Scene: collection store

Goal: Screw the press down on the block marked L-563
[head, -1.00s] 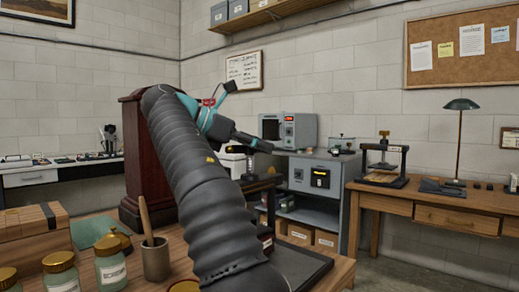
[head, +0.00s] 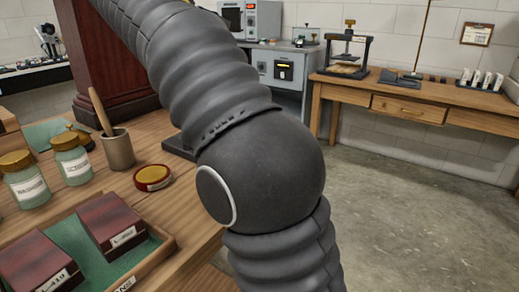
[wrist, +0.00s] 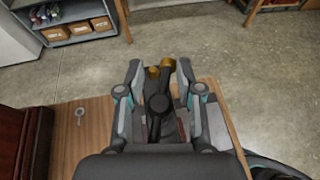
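In the wrist view my gripper (wrist: 160,75) points down with its two fingers spread apart. A dark press-like device (wrist: 157,104) with a hub, a bar and brass-coloured knobs (wrist: 168,64) lies below and between the fingers, near the wooden table's edge. I cannot tell whether the fingers touch it. Its lower part is hidden by my gripper, and no block shows under it. In the head view, a dark red block marked L-419 (head: 42,262) and another dark red block (head: 112,220) with an unreadable label sit in a green-lined tray (head: 150,262). I cannot find the L-563 marking.
The near table also holds jars (head: 72,160), a cup with a wooden pestle (head: 117,150) and a round red-and-gold tin (head: 153,178). A bench (head: 420,103) behind carries a dark framed device (head: 348,48). The floor (head: 400,190) between is clear. A key-like object (wrist: 80,115) lies on wood.

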